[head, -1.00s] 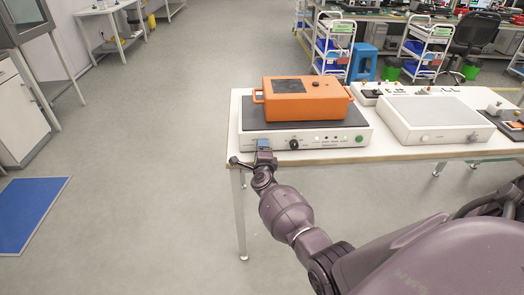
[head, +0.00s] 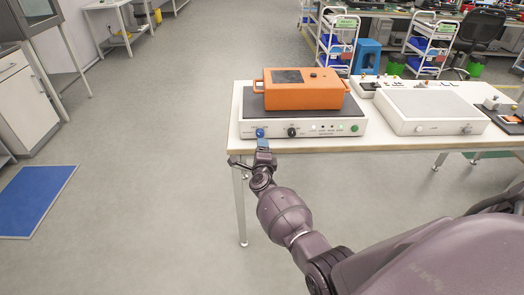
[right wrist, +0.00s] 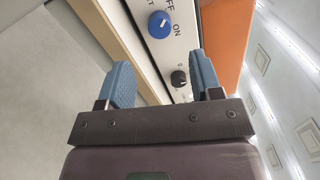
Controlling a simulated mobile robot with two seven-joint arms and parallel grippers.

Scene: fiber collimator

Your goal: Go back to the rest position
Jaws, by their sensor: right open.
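My right gripper (head: 263,146) is in front of the left end of a white box-shaped device with a dark top (head: 246,129) on the table. In the right wrist view the gripper (right wrist: 160,82) has its two blue fingers wide apart with nothing between them. Beyond the fingers, a blue knob (head: 260,133) with ON and OFF marks shows on the device's front panel. The knob is also in the right wrist view (right wrist: 159,24), apart from the fingers. A smaller black knob (head: 292,132) sits beside it. My left gripper is not in view.
An orange case (head: 302,96) sits on the device. A second white device (head: 428,110) and small fixtures stand further right on the white table (head: 345,144). The floor to the left is open, with a blue mat (head: 35,200). White trolleys (head: 430,45) stand behind.

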